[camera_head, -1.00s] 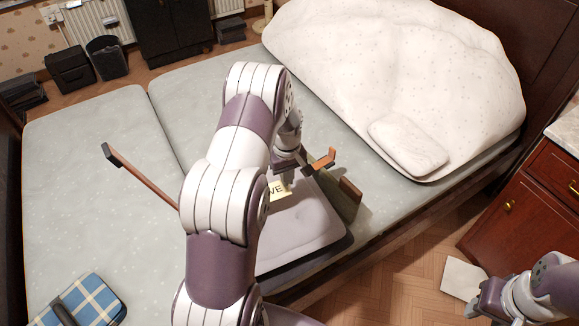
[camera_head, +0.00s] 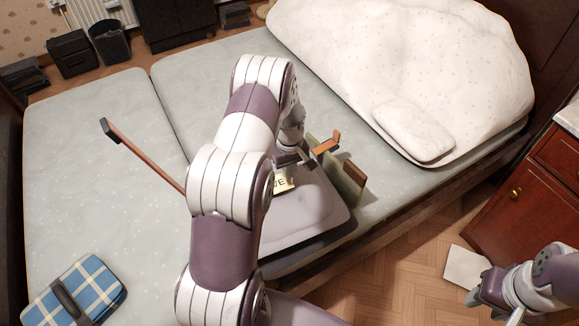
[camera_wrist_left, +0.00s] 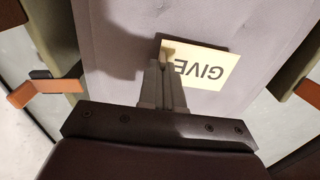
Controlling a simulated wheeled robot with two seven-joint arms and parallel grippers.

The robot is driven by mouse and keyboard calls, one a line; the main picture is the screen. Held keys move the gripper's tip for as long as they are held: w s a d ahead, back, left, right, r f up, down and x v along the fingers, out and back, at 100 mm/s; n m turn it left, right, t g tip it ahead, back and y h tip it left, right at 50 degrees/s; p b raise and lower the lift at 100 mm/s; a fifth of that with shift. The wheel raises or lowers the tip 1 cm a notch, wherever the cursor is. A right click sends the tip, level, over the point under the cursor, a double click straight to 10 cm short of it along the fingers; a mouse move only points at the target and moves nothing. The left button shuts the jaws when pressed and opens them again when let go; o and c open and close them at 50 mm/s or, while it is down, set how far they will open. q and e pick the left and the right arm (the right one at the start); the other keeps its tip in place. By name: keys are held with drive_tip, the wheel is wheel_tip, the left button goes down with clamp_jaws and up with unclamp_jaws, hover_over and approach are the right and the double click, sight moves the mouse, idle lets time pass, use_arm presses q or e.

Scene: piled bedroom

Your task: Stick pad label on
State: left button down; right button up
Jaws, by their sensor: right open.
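The pale yellow label (camera_head: 285,183) has black letters and lies against or just over the grey-mauve pad (camera_head: 318,212) on the bed. In the left wrist view the label (camera_wrist_left: 205,68) reads "GIVE", upside down, with the pad (camera_wrist_left: 115,70) behind it. My left gripper (camera_wrist_left: 162,75) has its fingers close together at the label's near left edge and looks shut on it. In the head view my left gripper (camera_head: 288,170) is right over the label and partly hidden by my arm. My right gripper (camera_head: 476,298) is open and empty at the lower right, away from the pad.
Green and brown pieces (camera_head: 350,178) stand beside the pad's right edge. A brown bar (camera_head: 145,155) lies on the bed to the left. A blue checked case (camera_head: 85,287) is at lower left. A white quilt (camera_head: 410,60) and pillow (camera_head: 413,130) fill the bed's far side.

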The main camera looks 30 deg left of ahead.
use_arm(q)
drive_tip(key=shift+f, duration=0.65)
drive_tip(key=shift+f+b, duration=0.4)
drive_tip(key=shift+f, duration=0.05)
idle(0.4)
drive_tip(key=c, duration=1.2)
unclamp_jaws()
drive_tip(key=shift+c, duration=0.2)
wheel_tip(320, 180, up, 13)
drive_tip(key=shift+p, duration=0.45)
drive_tip(key=shift+f, duration=0.15)
